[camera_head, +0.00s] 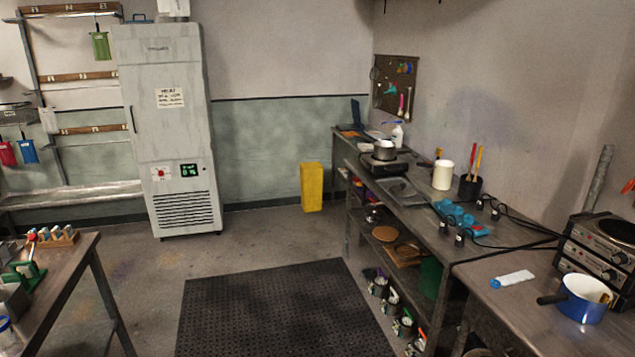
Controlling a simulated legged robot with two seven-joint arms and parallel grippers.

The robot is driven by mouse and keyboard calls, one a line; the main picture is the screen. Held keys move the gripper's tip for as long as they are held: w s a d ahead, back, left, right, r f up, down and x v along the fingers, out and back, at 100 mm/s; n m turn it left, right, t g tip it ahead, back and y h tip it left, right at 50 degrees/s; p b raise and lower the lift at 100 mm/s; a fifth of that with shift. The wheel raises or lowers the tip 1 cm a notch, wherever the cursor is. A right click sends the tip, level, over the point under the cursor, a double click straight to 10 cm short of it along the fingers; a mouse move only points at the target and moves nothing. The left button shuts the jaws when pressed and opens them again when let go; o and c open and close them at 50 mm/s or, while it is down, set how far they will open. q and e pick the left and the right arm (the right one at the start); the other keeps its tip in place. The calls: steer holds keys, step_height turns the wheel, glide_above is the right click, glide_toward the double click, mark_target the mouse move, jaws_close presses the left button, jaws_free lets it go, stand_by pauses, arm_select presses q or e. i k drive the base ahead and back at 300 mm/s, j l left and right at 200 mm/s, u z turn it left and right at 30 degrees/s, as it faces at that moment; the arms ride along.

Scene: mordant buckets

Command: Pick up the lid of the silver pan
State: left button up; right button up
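A small silver pan (385,152) stands on a dark hot plate (383,165) towards the far end of the bench along the right wall. Its top looks pale, and I cannot tell whether a lid sits on it. Another small metal vessel (374,214) stands on the shelf below; it is too small to tell whether it has a lid. Neither of my grippers shows in the head view.
The long metal bench (405,203) also holds a white canister (443,175) and blue trays (455,214). A blue pan (583,299) stands at the right. A black floor mat (283,312) lies on clear floor. A metal table (62,268) stands at left.

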mark_target(403, 190)
steer(key=i, duration=2.7)
steer(key=i+z, duration=0.4)
steer(key=i, duration=0.25)
steer(key=i+j+z, duration=0.35)
steer(key=i, duration=0.3)
steer(key=i+j+z, duration=0.4)
steer(key=i, duration=0.2)
steer(key=i+j+z, duration=0.4)
steer(key=i+j, duration=0.1)
steer(key=i, duration=0.1)
